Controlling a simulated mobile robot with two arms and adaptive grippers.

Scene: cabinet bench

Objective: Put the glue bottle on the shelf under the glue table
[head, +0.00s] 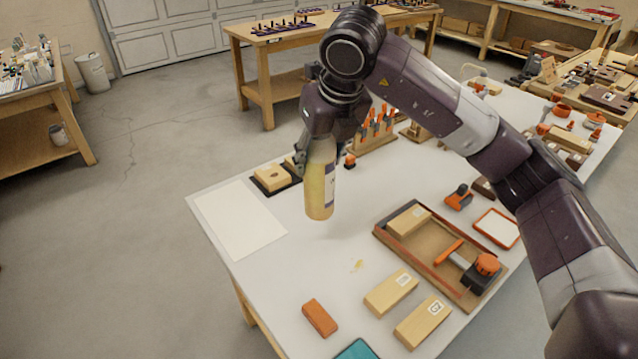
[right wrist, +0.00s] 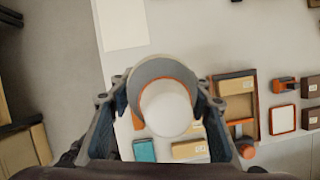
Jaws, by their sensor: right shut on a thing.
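The glue bottle (head: 320,190), yellowish with a label, hangs nearly upright in my right gripper (head: 318,150), apparently just above the white bench top (head: 345,250). The fingers are shut around its upper part, which they partly hide. In the right wrist view the bottle's white cap (right wrist: 166,108) shows between both fingers of the gripper (right wrist: 165,95). A wooden table (head: 40,100) at far left has many small items on top and a low shelf (head: 40,150) under it; I cannot tell whether it is the glue table. My left gripper is not in view.
The bench holds a white sheet (head: 238,220), several wood blocks (head: 391,293), a tray with a clamp (head: 440,275) and an orange clamp rack (head: 375,130). A small container (head: 58,134) stands on the left table's shelf. A white bin (head: 94,74) stands nearby. Open floor (head: 130,230) separates the tables.

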